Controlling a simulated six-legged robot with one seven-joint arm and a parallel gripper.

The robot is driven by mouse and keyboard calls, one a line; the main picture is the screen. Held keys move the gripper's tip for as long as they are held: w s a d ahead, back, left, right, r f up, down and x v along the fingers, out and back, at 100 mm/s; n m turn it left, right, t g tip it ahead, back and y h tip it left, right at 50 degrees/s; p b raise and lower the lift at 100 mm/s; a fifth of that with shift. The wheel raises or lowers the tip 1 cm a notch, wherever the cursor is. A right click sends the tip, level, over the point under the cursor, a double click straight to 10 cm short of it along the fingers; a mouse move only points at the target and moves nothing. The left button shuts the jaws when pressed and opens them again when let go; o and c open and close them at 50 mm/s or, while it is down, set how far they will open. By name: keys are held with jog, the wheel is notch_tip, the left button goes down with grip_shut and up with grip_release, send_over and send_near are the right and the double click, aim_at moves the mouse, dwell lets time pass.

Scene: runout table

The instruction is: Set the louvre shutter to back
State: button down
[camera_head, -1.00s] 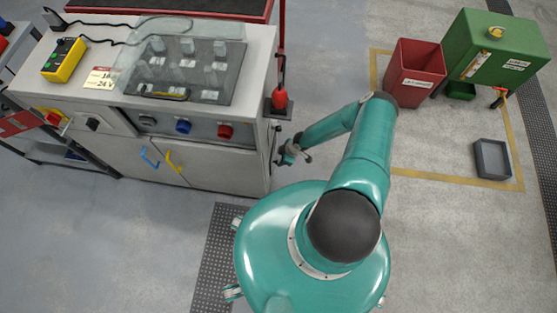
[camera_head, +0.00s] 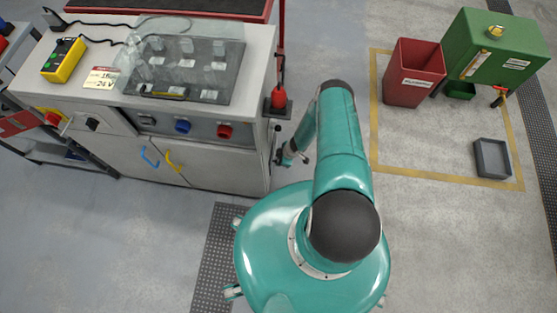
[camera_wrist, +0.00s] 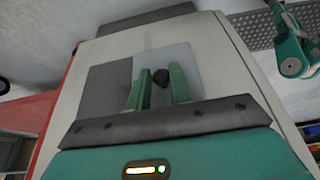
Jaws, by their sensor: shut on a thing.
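In the wrist view, a black knob (camera_wrist: 160,77) stands between the two green fingers of my gripper (camera_wrist: 160,88), which is shut on it. Behind the knob is a flat pale grey plate (camera_wrist: 178,58) beside a darker grey area (camera_wrist: 104,90), both on the cream end panel of the bench. I take these for the louvre shutter; no separate slats can be made out. In the head view my gripper (camera_head: 283,156) is low at the bench's right end, and the arm partly hides that spot. The shutter face is not visible there.
The bench (camera_head: 225,155) carries a clear-covered panel (camera_head: 185,65) and a yellow control box (camera_head: 63,60). A red bin (camera_head: 413,75), green tank (camera_head: 495,55) and grey tray (camera_head: 492,158) stand right, with open floor between.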

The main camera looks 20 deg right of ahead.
jog(key=shift+w+a+r, duration=0.1)
jog(key=shift+w+a, duration=0.3)
jog(key=shift+a, duration=0.25)
jog(key=c, duration=2.2)
grip_release()
jog(key=m, duration=0.4)
jog(key=shift+d+f, duration=0.15)
jog(key=shift+f, duration=0.25)
jog(key=c, duration=1.8)
grip_release()
jog(key=shift+w+d+r+m, duration=0.1)
jog(key=shift+d+r+m, duration=0.15)
jog(key=shift+m, duration=0.05)
jog(key=o, duration=0.3)
jog(key=n, duration=0.1)
jog(key=s+f+n, duration=0.1)
jog(key=shift+a+n, duration=0.3)
jog(key=shift+o, duration=1.2)
jog(key=shift+w+d+r+n, duration=0.35)
jog(key=shift+w+r+n, duration=0.25)
jog(key=shift+n, duration=0.4)
jog(key=v, duration=1.4)
jog(key=shift+d+f, duration=0.1)
